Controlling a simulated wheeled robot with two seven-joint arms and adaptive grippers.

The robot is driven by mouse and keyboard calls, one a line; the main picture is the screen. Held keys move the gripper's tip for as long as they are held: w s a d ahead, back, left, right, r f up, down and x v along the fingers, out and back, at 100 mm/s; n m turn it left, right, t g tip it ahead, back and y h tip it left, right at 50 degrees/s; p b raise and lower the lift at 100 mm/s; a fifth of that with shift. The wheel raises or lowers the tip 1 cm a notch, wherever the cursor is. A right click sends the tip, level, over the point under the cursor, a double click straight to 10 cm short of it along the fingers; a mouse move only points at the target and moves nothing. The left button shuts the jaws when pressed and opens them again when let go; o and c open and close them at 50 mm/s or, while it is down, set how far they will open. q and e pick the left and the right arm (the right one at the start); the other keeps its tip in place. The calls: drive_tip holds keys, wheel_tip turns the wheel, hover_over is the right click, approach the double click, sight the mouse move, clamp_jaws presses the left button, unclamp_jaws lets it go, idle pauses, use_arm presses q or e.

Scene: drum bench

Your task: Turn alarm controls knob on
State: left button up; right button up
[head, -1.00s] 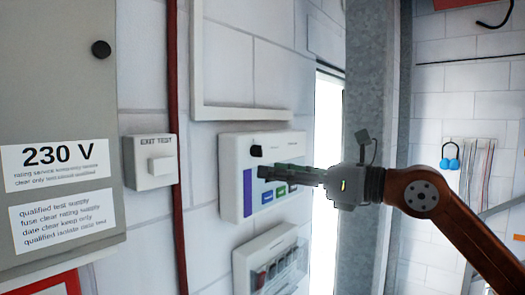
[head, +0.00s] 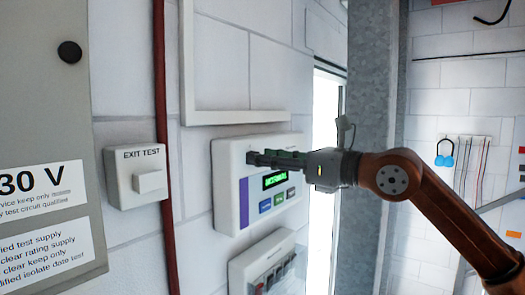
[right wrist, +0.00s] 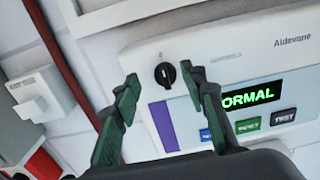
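The alarm controls panel (head: 228,166) is a white box on the wall with a green-lit display (head: 275,180) reading "NORMAL". Its black knob (right wrist: 165,74) shows in the right wrist view near the panel's upper left corner. My right gripper (head: 252,158) reaches in from the right, its fingertips in front of the knob's place and hiding most of it in the head view. In the right wrist view the green-grey fingers (right wrist: 161,80) are open, one on each side of the knob, with gaps visible. Contact cannot be seen. My left gripper is not in view.
Coloured buttons (head: 265,206) sit below the display. A white switch box (head: 262,266) is mounted beneath the panel. An "EXIT TEST" box (head: 135,178) and a red pipe (head: 166,120) are to the left. A grey metal column (head: 373,95) stands to the right.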

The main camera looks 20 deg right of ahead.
drive_tip(key=shift+w+a+f, duration=0.15)
drive_tip(key=shift+w+a, duration=0.15)
drive_tip(key=shift+w, duration=0.4)
drive_tip(key=shift+w+a, duration=0.1)
drive_tip(key=shift+w, duration=0.05)
drive_tip(key=shift+c, duration=0.8)
drive_tip(key=shift+w+f, duration=0.1)
drive_tip(key=shift+w, duration=0.1)
drive_tip(key=shift+c, duration=1.6)
drive_tip(key=shift+s, duration=0.15)
drive_tip(key=c, duration=0.3)
clamp_jaws()
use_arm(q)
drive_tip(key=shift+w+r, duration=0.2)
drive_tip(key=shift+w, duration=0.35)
